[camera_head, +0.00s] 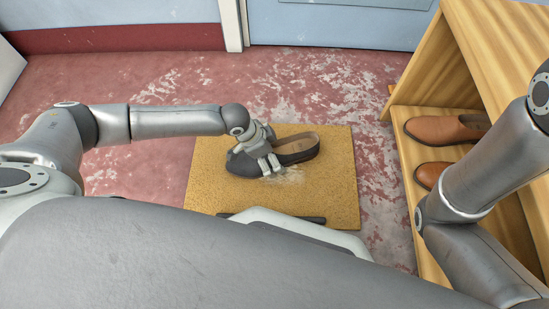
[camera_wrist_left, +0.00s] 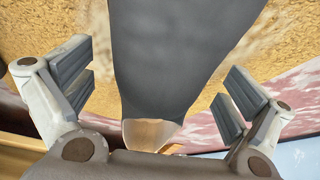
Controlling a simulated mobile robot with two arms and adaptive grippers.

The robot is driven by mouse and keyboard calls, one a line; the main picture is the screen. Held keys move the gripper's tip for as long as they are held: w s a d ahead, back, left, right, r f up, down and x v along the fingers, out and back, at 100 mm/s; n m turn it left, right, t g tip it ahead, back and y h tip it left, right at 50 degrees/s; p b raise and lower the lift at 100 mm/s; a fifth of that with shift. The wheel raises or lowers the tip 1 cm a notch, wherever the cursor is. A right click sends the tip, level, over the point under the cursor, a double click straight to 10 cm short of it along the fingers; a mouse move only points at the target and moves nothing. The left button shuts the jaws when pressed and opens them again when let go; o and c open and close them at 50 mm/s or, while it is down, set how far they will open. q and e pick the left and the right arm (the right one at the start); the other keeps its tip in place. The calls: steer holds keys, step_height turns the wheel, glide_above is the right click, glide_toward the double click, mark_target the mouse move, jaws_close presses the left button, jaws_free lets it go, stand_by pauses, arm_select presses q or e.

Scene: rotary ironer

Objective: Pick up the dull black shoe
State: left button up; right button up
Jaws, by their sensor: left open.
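The dull black shoe (camera_head: 298,147) lies on a tan mat (camera_head: 334,205) on the floor in the head view. Its tan inside shows at the right end, and part of it is hidden behind my left gripper. My left gripper (camera_head: 271,168) is over the shoe. In the left wrist view the dark shoe (camera_wrist_left: 180,55) runs between the two spread fingers of my left gripper (camera_wrist_left: 160,85), with a gap on each side. My right arm comes in from the right in the head view, but its gripper is out of frame.
A wooden shelf unit (camera_head: 417,27) stands at the right with brown shoes (camera_head: 436,131) on it. The red worn floor (camera_head: 150,85) is clear around the mat. A blue door (camera_head: 330,24) is at the back.

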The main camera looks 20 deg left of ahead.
arm_select(q)
steer(key=shift+w+d+f, duration=0.15)
steer(key=shift+f, duration=0.35)
steer(key=shift+r, duration=0.1)
steer(key=c, duration=1.1)
steer(key=shift+c, duration=1)
steer(key=shift+r, duration=0.15)
